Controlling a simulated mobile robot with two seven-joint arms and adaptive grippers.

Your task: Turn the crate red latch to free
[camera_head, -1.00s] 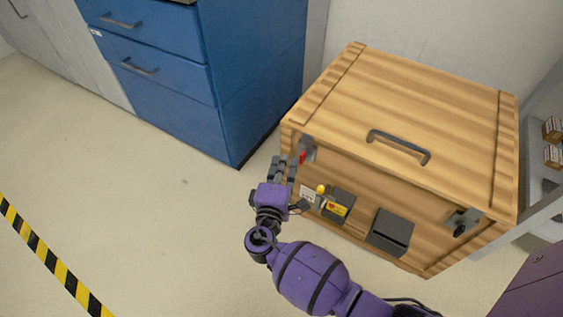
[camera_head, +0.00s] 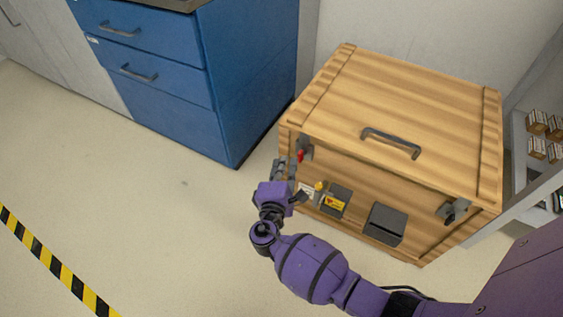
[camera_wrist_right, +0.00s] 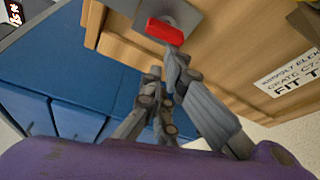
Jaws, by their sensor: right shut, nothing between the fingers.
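The wooden crate (camera_head: 400,95) stands against the wall with its lid down. Its red latch (camera_head: 300,156) sits on a grey plate at the left end of the front face. In the right wrist view the red latch (camera_wrist_right: 165,30) lies just beyond my fingertips. My right gripper (camera_head: 286,165) is shut and empty, close to the latch; it also shows in the right wrist view (camera_wrist_right: 165,85). Whether a finger touches the latch I cannot tell. A second, dark latch (camera_head: 453,211) is at the right end of the front. My left gripper is out of view.
A blue drawer cabinet (camera_head: 160,80) stands left of the crate. The crate's front carries a yellow-labelled box, a dark box (camera_head: 385,225) and a white label (camera_wrist_right: 290,72). A shelf (camera_head: 530,185) with small boxes is at right. The floor at left is clear.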

